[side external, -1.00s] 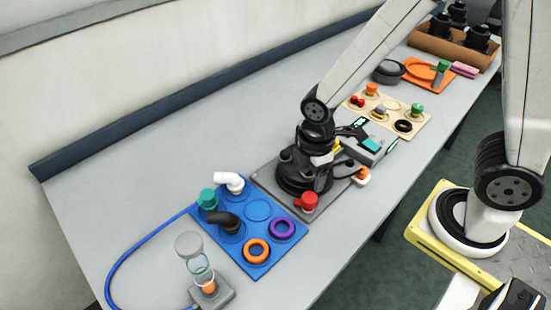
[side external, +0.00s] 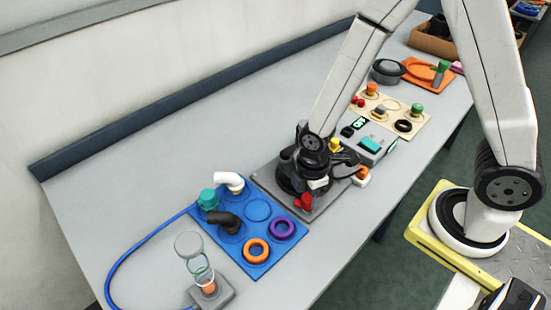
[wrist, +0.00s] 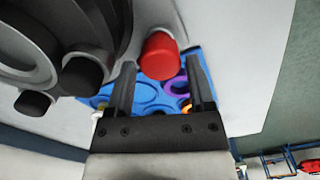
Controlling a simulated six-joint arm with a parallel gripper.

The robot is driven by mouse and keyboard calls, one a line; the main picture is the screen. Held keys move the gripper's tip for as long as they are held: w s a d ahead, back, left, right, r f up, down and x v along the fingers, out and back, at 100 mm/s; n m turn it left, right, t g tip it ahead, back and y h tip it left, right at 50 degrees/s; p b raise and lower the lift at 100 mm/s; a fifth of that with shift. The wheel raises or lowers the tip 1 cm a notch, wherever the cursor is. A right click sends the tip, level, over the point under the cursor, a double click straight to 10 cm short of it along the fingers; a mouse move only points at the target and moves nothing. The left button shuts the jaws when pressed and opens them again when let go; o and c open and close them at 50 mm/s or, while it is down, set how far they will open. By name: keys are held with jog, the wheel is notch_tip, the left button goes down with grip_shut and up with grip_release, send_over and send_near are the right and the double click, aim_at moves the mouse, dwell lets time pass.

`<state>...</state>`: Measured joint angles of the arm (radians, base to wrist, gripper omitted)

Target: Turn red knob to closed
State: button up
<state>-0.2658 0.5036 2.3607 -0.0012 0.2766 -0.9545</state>
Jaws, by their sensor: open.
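The red knob (side external: 303,202) sticks out from the front of a black round fitting (side external: 284,183) on a grey base plate (side external: 266,178). My gripper (wrist: 160,62) is open. In the wrist view the red knob (wrist: 160,54) shows between the two black fingertips, with a gap to each, so the jaws are not shut on it. In the side view my wrist and gripper hide part of the fitting and of the knob. Whether the fingertips reach fully around the knob in depth, I cannot tell.
A blue board (side external: 259,268) with pipe elbows and orange and purple rings lies left of the fitting. A grey device with a teal screen (side external: 370,145) and a beige board (side external: 427,125) with knobs stand to the right. Bare table lies behind.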

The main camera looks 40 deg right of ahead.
jog(key=shift+f, duration=0.5)
grip_shut()
jog(key=shift+m, duration=0.3)
jog(key=m, duration=0.6)
jog(key=shift+m, duration=0.3)
jog(key=m, duration=0.6)
jog(key=shift+w+d+m, duration=0.1)
jog(key=shift+m, duration=0.3)
